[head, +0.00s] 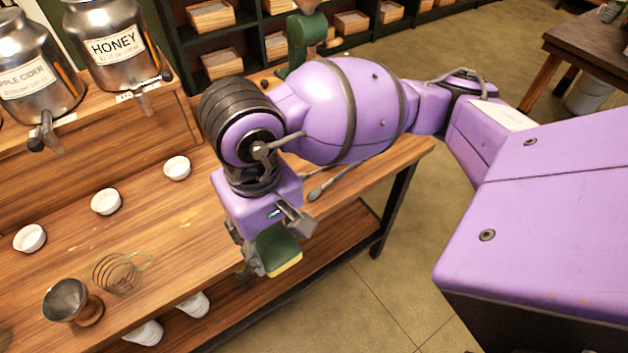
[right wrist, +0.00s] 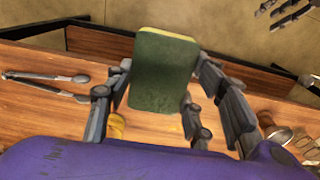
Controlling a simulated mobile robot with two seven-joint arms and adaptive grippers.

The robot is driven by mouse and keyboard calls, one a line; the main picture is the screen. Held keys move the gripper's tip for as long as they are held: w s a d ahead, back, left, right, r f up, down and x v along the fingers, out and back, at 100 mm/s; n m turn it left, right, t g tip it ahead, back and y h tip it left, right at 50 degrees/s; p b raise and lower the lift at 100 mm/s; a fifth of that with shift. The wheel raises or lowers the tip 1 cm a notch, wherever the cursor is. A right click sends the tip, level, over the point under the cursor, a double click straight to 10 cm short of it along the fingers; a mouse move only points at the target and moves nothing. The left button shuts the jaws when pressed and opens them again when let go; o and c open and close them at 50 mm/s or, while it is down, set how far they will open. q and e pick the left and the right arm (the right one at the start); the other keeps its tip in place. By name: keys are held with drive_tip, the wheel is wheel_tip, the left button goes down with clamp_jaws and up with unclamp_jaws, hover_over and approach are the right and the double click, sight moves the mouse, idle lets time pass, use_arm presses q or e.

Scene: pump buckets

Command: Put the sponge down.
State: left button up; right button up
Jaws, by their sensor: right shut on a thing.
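The sponge (head: 277,249) is green with a yellow layer. My right gripper (head: 262,252) is shut on it and holds it over the front edge of the wooden counter in the head view. In the right wrist view the sponge (right wrist: 163,70) sits upright between the two fingers of the gripper (right wrist: 160,90), its green face toward the camera. I cannot tell whether its lower end touches anything. My left gripper is not in view.
The wooden counter (head: 160,225) carries several white cups (head: 106,201), a wire whisk-like item (head: 118,272), a metal-topped cup (head: 68,300) and tongs (right wrist: 45,82). Honey (head: 115,45) and cider dispensers stand on a raised shelf behind. Open floor lies beyond the counter's front edge.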

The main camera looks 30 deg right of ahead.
drive_tip(key=w+d+f, duration=0.1)
drive_tip(key=w+f, duration=0.1)
drive_tip(key=w, duration=0.2)
drive_tip(key=w+d+f, duration=0.1)
drive_tip(key=w+f, duration=0.2)
drive_tip(key=w, duration=0.1)
drive_tip(key=w+d+f+p, duration=0.1)
drive_tip(key=w+d+f, duration=0.1)
drive_tip(key=w+f, duration=0.1)
drive_tip(key=shift+w+f, duration=0.25)
drive_tip(key=shift+w, duration=0.45)
drive_tip(key=shift+w+d+f, duration=0.15)
drive_tip(key=shift+w+f, duration=0.4)
drive_tip(key=shift+f, duration=1.6)
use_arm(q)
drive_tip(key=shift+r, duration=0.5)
use_arm(e)
drive_tip(key=shift+f, duration=0.1)
drive_tip(key=shift+f, duration=0.2)
drive_tip(key=o, duration=1)
drive_tip(key=shift+r, duration=0.1)
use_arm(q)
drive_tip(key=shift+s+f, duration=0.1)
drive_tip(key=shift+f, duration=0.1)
